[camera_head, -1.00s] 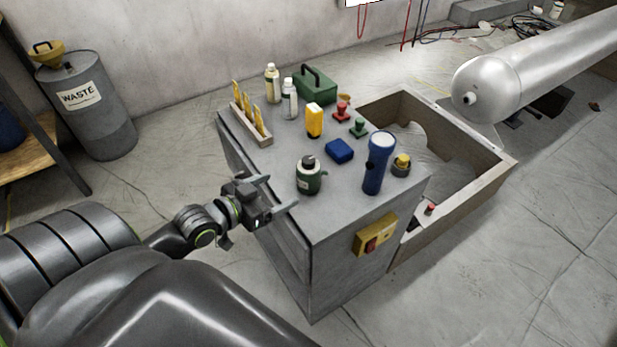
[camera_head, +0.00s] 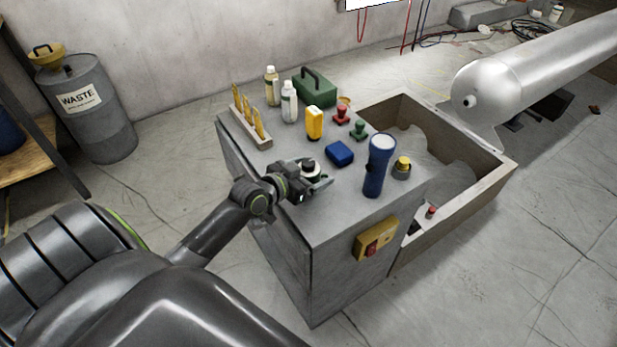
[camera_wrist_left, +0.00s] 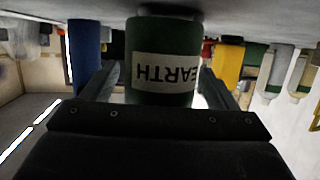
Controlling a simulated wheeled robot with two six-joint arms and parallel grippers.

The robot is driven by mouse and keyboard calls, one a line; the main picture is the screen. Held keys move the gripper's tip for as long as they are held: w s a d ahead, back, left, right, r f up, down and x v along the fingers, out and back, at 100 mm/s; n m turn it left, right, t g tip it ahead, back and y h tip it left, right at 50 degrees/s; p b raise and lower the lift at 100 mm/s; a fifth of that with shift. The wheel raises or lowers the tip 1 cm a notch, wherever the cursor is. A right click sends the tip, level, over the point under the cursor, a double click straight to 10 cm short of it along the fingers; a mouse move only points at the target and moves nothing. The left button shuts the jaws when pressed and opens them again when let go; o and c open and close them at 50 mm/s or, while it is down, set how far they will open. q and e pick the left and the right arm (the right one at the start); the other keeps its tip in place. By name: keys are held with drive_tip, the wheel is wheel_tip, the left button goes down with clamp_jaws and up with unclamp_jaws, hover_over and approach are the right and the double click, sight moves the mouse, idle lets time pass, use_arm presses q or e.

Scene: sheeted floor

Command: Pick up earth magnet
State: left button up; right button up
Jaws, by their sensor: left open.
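The earth magnet (camera_head: 309,166) is a green cylinder with a dark top, upright near the front left of the grey cabinet top, partly hidden by my gripper. In the left wrist view, which is upside down, the magnet (camera_wrist_left: 163,45) fills the middle, with a white label reading EARTH. My left gripper (camera_head: 320,179) is open, reaching in from the left at the magnet. In the wrist view its fingers (camera_wrist_left: 160,85) show on either side of the magnet. Whether they touch it I cannot tell. My right gripper is not in view.
A blue torch (camera_head: 378,166) stands right of the magnet, a blue block (camera_head: 340,152) behind it. A yellow object (camera_head: 314,122), white bottles (camera_head: 289,102), stamp-like red and green pieces and a wooden rack (camera_head: 262,140) stand farther back. A wooden crate (camera_head: 480,190) adjoins the cabinet's right side.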

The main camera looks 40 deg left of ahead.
use_arm(q)
drive_tip(key=shift+w+d+f, duration=0.15)
drive_tip(key=shift+w, duration=0.25)
drive_tip(key=c, duration=1.3)
wheel_tip(320, 180, up, 10)
drive_tip(key=shift+r+p, duration=0.1)
drive_tip(key=shift+p, duration=1)
